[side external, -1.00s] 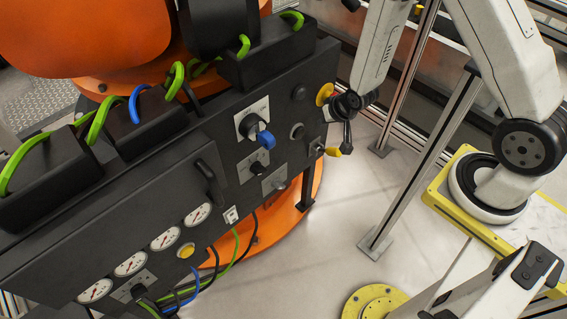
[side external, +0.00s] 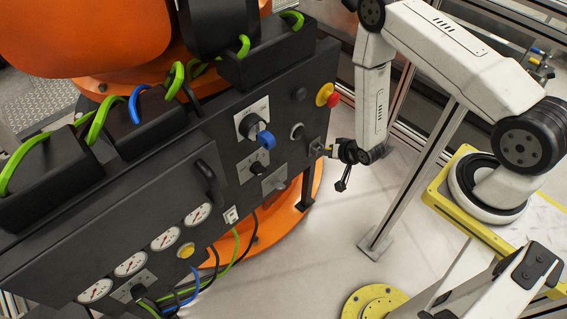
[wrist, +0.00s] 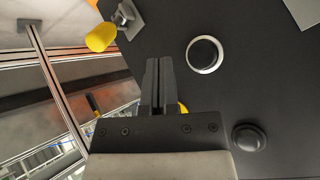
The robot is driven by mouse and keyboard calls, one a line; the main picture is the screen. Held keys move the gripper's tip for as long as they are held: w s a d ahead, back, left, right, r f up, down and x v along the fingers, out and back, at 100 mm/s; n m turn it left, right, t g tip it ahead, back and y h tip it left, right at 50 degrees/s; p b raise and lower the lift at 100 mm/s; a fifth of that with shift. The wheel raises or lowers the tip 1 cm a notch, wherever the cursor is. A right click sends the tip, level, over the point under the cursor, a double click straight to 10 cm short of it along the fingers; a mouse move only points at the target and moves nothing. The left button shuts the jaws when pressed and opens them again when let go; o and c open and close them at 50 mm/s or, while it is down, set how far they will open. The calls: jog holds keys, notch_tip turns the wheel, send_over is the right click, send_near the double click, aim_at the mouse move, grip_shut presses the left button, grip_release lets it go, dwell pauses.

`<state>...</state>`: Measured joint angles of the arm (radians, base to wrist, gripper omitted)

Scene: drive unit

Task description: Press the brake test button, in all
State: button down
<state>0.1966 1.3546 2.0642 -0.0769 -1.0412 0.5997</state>
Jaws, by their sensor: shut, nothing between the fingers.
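My gripper (side external: 337,151) is by the right edge of the black control panel (side external: 110,225). In the wrist view its fingers (wrist: 157,62) are together, with nothing between them. A black push button with a pale ring (wrist: 205,55) is right of the fingertips in the wrist view; it also shows in the side view (side external: 297,131). A plain black dome (wrist: 249,137) is lower right, matching the dark dome in the side view (side external: 299,94). I cannot read any label naming the brake test button. The fingertips appear apart from both round controls.
A yellow-handled lever (wrist: 102,37) juts from the panel close to my gripper. A red mushroom button (side external: 326,92) on a yellow base sits at the panel's upper right. A blue knob (side external: 266,140) is farther left. Metal frame posts (side external: 420,170) stand to the right.

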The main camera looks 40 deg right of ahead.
aim_at(301, 136)
jog(key=shift+s+f, duration=0.15)
jog(key=shift+f, duration=0.15)
dwell(0.4)
jog(key=w, duration=0.8)
jog(key=shift+w, duration=0.4)
jog(key=shift+w, duration=1)
dwell(3.2)
jog(key=shift+s, duration=0.95)
jog(key=shift+s, duration=0.1)
jog(key=shift+s, duration=2.45)
